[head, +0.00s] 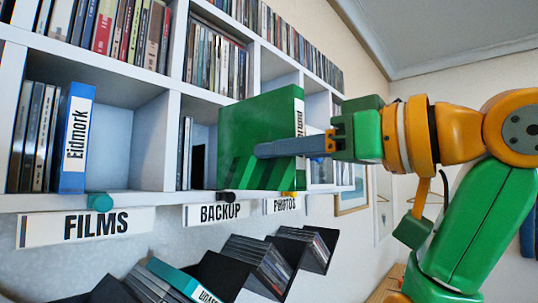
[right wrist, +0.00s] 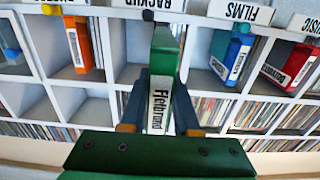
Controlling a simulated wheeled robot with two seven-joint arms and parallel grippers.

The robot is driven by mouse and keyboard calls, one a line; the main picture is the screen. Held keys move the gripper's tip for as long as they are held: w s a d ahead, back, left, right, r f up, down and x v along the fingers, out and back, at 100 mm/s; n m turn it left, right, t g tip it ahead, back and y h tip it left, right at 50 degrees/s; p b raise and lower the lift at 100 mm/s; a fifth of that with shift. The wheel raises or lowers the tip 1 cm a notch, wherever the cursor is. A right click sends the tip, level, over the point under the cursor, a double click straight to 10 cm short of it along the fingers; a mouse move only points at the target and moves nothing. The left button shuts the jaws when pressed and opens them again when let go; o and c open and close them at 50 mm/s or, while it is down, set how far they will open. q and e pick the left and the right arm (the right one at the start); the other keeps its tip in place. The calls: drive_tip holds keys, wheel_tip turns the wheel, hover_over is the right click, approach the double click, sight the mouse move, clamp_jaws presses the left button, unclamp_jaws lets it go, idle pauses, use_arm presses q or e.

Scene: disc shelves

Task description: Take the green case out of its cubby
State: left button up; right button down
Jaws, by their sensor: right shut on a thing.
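The green case (head: 238,130) stands upright at the BACKUP cubby (head: 203,150), its white-labelled spine (right wrist: 158,104) facing out. It juts out past the shelf front and covers the divider to its right in the head view. I cannot tell whether its far edge is still inside. My right gripper (head: 285,148) is shut on the case, with one finger along each broad side. The wrist view shows both fingers (right wrist: 161,88) flanking the spine. My left gripper is not in view.
A blue case (head: 76,140) stands in the FILMS cubby beside dark discs. Orange (right wrist: 76,42) and red (right wrist: 291,62) cases stand in other cubbies. Coloured knobs, such as a teal one (head: 100,202), stick out at the shelf edge. Tilted disc racks (head: 262,262) lie below.

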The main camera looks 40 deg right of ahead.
drive_tip(key=shift+s+d+b, duration=0.15)
drive_tip(key=shift+s+b, duration=0.25)
drive_tip(key=shift+s, duration=1.8)
drive_tip(key=shift+w, duration=0.15)
